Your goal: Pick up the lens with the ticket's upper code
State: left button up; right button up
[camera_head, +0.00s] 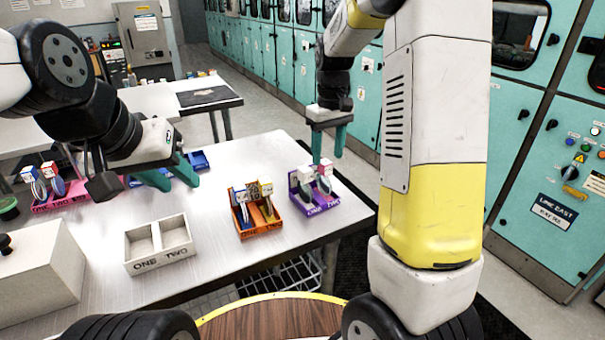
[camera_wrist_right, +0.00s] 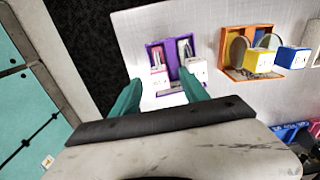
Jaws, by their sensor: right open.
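Lens-like discs with small printed tags stand in coloured two-slot trays; the codes are too small to read. The purple tray (camera_head: 314,207) holds two, and it also shows in the right wrist view (camera_wrist_right: 152,57). The orange tray (camera_head: 262,231) holds two more, and it shows in the wrist view (camera_wrist_right: 231,71). A pink tray (camera_head: 72,190) at the left holds others. My right gripper (camera_head: 327,160) is open and empty above and behind the purple tray; its teal fingers (camera_wrist_right: 160,92) point toward that tray. My left gripper (camera_head: 182,184) is open and empty over the table. I cannot identify the ticket.
An empty pale tray marked ONE and TWO (camera_head: 160,263) stands near the table's front. A blue tray (camera_head: 198,160) is partly behind my left gripper. A white box (camera_head: 40,280) stands at the front left. Teal cabinets (camera_head: 540,150) line the right.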

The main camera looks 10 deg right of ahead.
aim_at(324, 175)
jog(key=shift+w+a+f, duration=0.15)
jog(key=shift+w+f, duration=0.1)
jog(key=shift+f, duration=0.55)
jog(key=f, duration=0.6)
jog(key=shift+w+f, duration=0.35)
grip_shut()
